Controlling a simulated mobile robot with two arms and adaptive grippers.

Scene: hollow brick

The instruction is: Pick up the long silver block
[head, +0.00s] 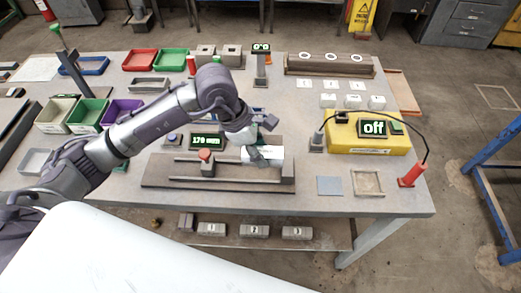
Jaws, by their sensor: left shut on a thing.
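My left gripper (257,158) reaches down over the measuring fixture in the middle of the table. It is shut on a pale silver block (274,155), which lies crosswise in the view at the fixture's right part. The fingers hide part of the block, and I cannot tell whether it still touches the fixture. The measuring fixture (163,178) has a dark base with rails and a red knob (205,156). Its display (207,142) reads about 179 mm. My right gripper is not in view.
A yellow box (345,143) with an "off" display and a red-handled probe (412,175) stand at the right. Small bins (88,112) stand at the left. Several white tiles (352,101) lie at the back right. Numbered blocks (254,231) sit on the lower shelf.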

